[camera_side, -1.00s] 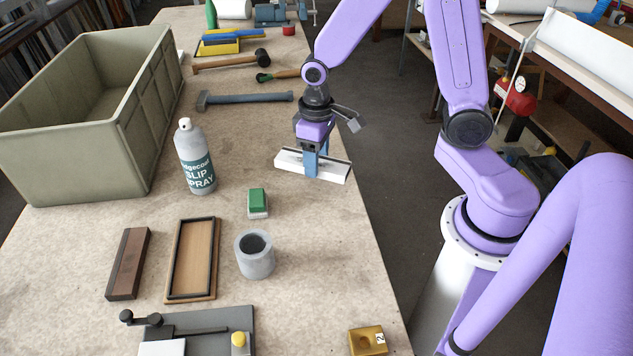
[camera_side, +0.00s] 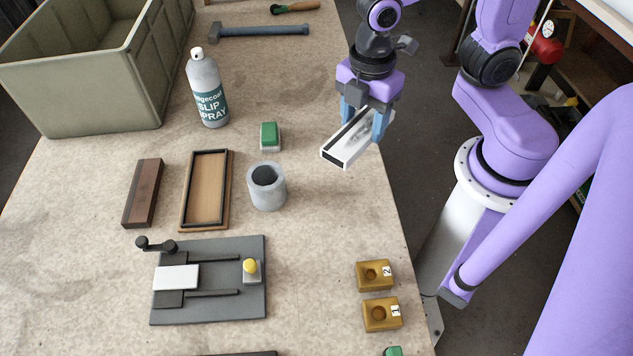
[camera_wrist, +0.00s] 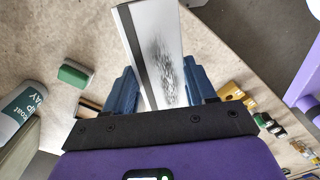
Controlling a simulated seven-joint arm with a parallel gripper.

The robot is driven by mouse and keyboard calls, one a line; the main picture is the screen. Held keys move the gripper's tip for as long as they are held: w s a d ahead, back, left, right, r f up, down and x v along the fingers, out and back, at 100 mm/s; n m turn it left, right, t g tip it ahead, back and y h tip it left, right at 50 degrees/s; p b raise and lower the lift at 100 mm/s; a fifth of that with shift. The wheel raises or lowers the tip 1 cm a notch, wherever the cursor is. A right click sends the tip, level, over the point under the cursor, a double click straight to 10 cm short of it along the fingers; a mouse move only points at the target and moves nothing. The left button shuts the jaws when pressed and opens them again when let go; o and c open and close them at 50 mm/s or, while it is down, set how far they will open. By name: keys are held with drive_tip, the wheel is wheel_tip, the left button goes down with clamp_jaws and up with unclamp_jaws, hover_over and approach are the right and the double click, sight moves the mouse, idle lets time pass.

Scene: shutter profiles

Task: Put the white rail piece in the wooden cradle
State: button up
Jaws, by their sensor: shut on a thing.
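My gripper (camera_side: 364,124) is shut on the white rail piece (camera_side: 343,150) and holds it above the right edge of the bench. The rail is a white channel-like bar, with one end pointing toward the lower left. In the wrist view the rail (camera_wrist: 150,45) runs up between the blue fingers (camera_wrist: 162,88), with a dark strip along one side and a dark smudge on its face. A shallow wooden tray with a dark rim (camera_side: 183,218), which looks like the cradle, lies empty on the bench left of the gripper.
A grey cup (camera_side: 267,194) and a green-topped block (camera_side: 270,136) stand between tray and gripper. A brown bar (camera_side: 142,192), spray bottle (camera_side: 208,95) and bin (camera_side: 110,105) are left.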

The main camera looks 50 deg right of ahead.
sight(348, 136)
drive_tip(key=s+r+n, duration=0.1)
drive_tip(key=s+n, duration=0.6)
drive_tip(key=n, duration=0.1)
drive_tip(key=shift+d+r+n, duration=0.15)
drive_tip(key=shift+r+n, duration=0.05)
drive_tip(key=shift+n, duration=0.2)
drive_tip(key=w+a+f, duration=0.1)
drive_tip(key=w, duration=0.1)
drive_tip(key=w+a+f, duration=0.1)
drive_tip(key=w, duration=0.2)
drive_tip(key=w+a+f, duration=0.1)
drive_tip(key=w+a, duration=0.1)
drive_tip(key=shift+w+a+f, duration=0.1)
drive_tip(key=shift+w+f, duration=0.15)
drive_tip(key=shift+f, duration=0.15)
drive_tip(key=w+f, duration=0.1)
drive_tip(key=w+a+f, duration=0.1)
drive_tip(key=f, duration=0.1)
drive_tip(key=w+a+f, duration=0.1)
drive_tip(key=w+f, duration=0.1)
drive_tip(key=shift+a+f, duration=0.15)
drive_tip(key=shift+a, duration=0.05)
drive_tip(key=f, duration=0.2)
drive_tip(key=shift+w+a+f, duration=0.2)
drive_tip(key=shift+w+f, duration=0.15)
drive_tip(key=shift+f, duration=0.4)
drive_tip(key=shift+f, duration=0.25)
